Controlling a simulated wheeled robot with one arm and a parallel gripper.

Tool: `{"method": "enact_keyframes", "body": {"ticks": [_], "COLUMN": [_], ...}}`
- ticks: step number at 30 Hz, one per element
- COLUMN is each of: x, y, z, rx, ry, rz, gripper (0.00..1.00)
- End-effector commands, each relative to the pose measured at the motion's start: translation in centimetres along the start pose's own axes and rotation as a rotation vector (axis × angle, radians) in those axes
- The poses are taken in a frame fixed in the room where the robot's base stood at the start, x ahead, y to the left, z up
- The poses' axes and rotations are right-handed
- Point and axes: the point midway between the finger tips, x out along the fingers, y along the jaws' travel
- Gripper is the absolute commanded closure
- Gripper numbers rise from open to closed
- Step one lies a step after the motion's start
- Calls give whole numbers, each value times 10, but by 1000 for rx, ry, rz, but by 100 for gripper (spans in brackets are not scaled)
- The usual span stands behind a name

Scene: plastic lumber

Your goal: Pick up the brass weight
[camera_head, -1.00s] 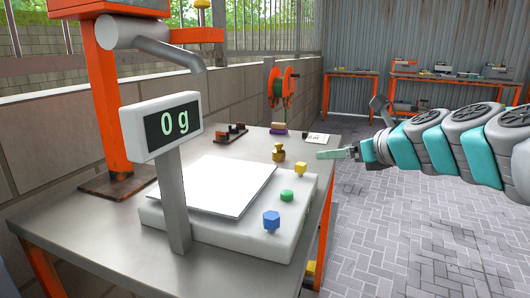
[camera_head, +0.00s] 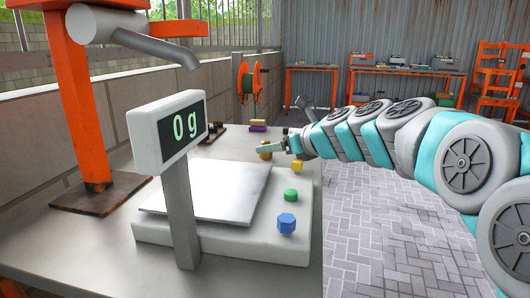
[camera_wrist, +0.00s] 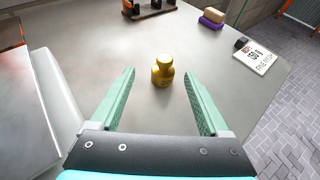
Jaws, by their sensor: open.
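The brass weight (camera_wrist: 163,73) stands upright on the grey table in the wrist view, ahead of and between the two green fingers. My gripper (camera_wrist: 160,92) is open and empty, with the fingertips at either side of the line to the weight. In the head view the brass weight (camera_head: 264,150) is partly hidden behind my gripper (camera_head: 270,147). It stands just beyond the far right corner of the scale. Whether the fingertips reach around it is hard to tell.
The white scale (camera_head: 160,228) reads 0 g on its display (camera_head: 183,126). Yellow (camera_head: 297,166), green (camera_head: 291,195) and blue (camera_head: 287,223) knobs sit on its right side. A card (camera_wrist: 253,57) and purple and yellow blocks (camera_wrist: 211,19) lie beyond the weight. Table is clear around it.

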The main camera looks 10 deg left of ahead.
Motion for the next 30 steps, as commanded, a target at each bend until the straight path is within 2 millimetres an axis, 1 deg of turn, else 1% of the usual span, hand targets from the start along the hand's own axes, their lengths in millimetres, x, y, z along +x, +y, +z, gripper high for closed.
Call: {"method": "enact_keyframes", "body": {"ticks": [5, 15, 18, 23, 26, 30], "x": [8, 50, 55, 55, 54, 54], "y": [-1, -5, -6, -6, -6, -6], "z": [-2, -8, -8, -7, -7, -7], "rx": [1, 2, 2, 2, 1, 1], "ry": [1, 3, 2, 1, 1, 1], "rz": [1, 2, 0, 0, 0, 0], "gripper": [21, 21, 21, 21, 30, 45]}}
